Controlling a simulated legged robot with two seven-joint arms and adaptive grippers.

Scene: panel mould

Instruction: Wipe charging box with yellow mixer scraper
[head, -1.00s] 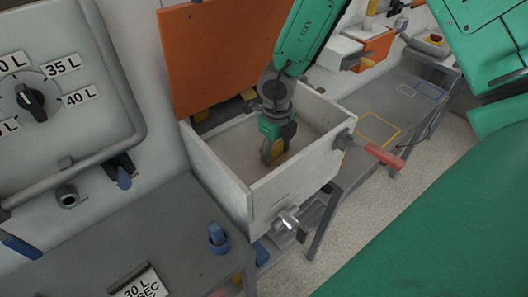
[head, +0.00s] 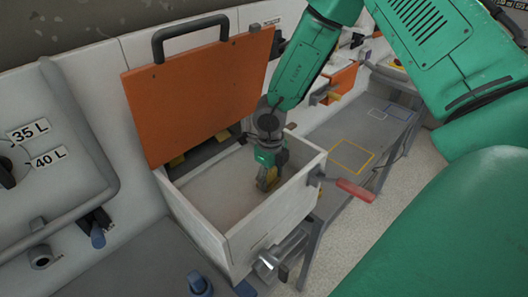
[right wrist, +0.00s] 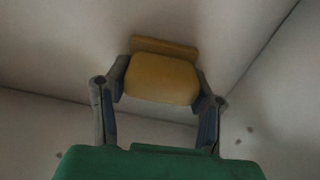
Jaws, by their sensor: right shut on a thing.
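The charging box (head: 196,226) is a whitish open-topped box with its orange lid (head: 199,89) standing raised at the back. My right gripper (head: 268,178) reaches down inside the box near its right wall. It is shut on the yellow mixer scraper (right wrist: 162,79), which shows between the two fingers in the right wrist view. In the head view the scraper is only a small yellow patch low in the gripper, partly hidden by it. In the right wrist view it is close to the pale box walls; I cannot tell whether it touches. My left gripper is not in view.
A red handle (head: 355,190) sticks out from the box's right side. A grey table (head: 335,127) with a yellow outlined square lies to the right. A grey surface with a blue knob (head: 199,284) is at the front left.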

